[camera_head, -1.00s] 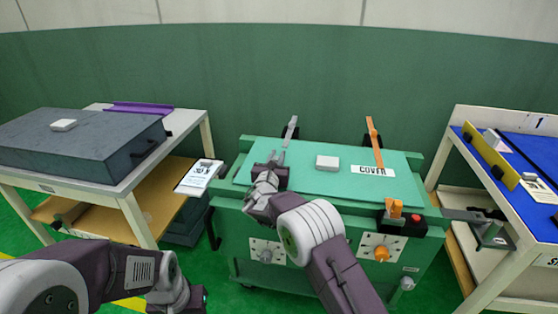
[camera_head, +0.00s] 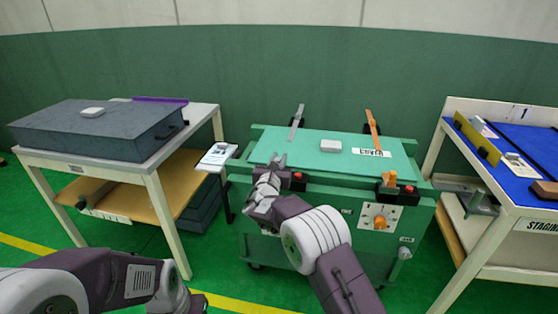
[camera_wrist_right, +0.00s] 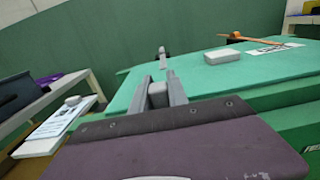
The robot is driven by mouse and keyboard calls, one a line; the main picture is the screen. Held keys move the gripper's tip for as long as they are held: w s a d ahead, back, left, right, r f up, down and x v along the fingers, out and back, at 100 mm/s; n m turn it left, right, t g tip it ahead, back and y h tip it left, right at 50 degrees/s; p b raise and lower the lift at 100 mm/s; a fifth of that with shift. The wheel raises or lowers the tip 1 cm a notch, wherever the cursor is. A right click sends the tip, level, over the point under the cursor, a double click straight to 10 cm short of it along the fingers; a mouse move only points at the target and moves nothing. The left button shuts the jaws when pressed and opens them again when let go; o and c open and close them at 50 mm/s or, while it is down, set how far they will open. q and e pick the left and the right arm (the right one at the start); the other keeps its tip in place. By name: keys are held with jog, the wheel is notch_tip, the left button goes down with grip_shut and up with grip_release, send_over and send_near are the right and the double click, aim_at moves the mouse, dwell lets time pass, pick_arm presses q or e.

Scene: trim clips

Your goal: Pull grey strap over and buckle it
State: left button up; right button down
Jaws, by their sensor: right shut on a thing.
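The grey strap (camera_head: 297,122) stands up at the back left edge of the green cover (camera_head: 300,150), its free end pointing away from the front. It also shows in the right wrist view (camera_wrist_right: 163,58), beyond the fingertips. My right gripper (camera_head: 277,162) is at the cart's front left, beside a red button (camera_head: 298,175). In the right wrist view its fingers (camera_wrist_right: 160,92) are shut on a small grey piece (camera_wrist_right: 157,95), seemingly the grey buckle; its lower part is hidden. My left gripper (camera_head: 192,302) is low at the lower left, its fingers unclear.
A white block (camera_head: 330,146) lies on the cover. A table with a dark case (camera_head: 95,130) is left; a blue-topped table (camera_head: 530,150) is right.

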jog(key=shift+a+f, duration=0.1)
jog(key=shift+f, duration=0.05)
jog(key=c, duration=1.6)
grip_release()
jog(key=shift+c, duration=0.2)
jog(key=o, duration=0.4)
jog(key=shift+s+r, duration=0.15)
jog(key=shift+r, duration=0.05)
jog(key=shift+c, duration=0.2)
jog(key=p+v, duration=0.1)
jog(key=v, duration=0.8)
jog(key=shift+p, duration=0.3)
